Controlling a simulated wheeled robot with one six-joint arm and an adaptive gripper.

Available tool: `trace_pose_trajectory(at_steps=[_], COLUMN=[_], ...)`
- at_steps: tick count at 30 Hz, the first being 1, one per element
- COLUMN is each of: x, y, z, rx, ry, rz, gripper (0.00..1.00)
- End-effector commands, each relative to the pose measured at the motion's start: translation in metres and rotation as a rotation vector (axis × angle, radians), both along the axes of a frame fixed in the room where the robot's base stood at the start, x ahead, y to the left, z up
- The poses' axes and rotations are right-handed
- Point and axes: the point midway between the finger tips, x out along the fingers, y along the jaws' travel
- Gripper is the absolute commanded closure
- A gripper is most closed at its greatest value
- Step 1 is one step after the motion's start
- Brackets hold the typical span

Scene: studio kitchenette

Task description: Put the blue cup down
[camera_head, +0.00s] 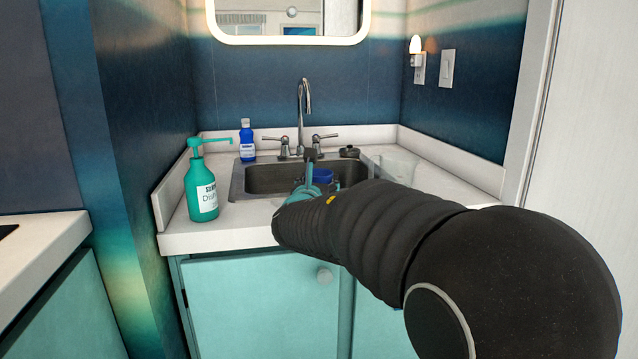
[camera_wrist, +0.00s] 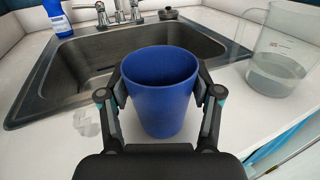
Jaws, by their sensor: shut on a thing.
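The blue cup (camera_wrist: 161,98) is upright in the middle of the wrist view, with its open rim towards the camera. My gripper (camera_wrist: 160,100) is shut on it, one finger on each side. In the head view only a small blue part of the cup (camera_head: 322,175) shows past my gripper (camera_head: 312,180), in front of the sink. My arm hides the rest. I cannot tell whether the cup's base touches the white counter (camera_wrist: 225,125) or is just above it.
The sink basin (camera_head: 262,181) lies behind the cup. A clear pitcher (camera_wrist: 280,50) stands to the right. A teal soap pump bottle (camera_head: 203,195) is at the left, a blue bottle (camera_head: 247,142) behind the sink. The tap (camera_head: 304,105) stands at the back.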

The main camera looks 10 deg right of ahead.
Motion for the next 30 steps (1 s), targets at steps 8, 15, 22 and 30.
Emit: trace_pose_trajectory(at_steps=[8, 15, 22, 30], x=[0.000, 0.000, 0.000, -0.017], y=[0.000, 0.000, 0.000, 0.007], z=[-0.001, -0.002, -0.001, 0.001], rx=[0.000, 0.000, 0.000, 0.000], ry=[-0.001, 0.000, 0.000, -0.002], rz=[0.000, 0.000, 0.000, 0.002], gripper=[0.75, 0.11, 0.11, 0.11])
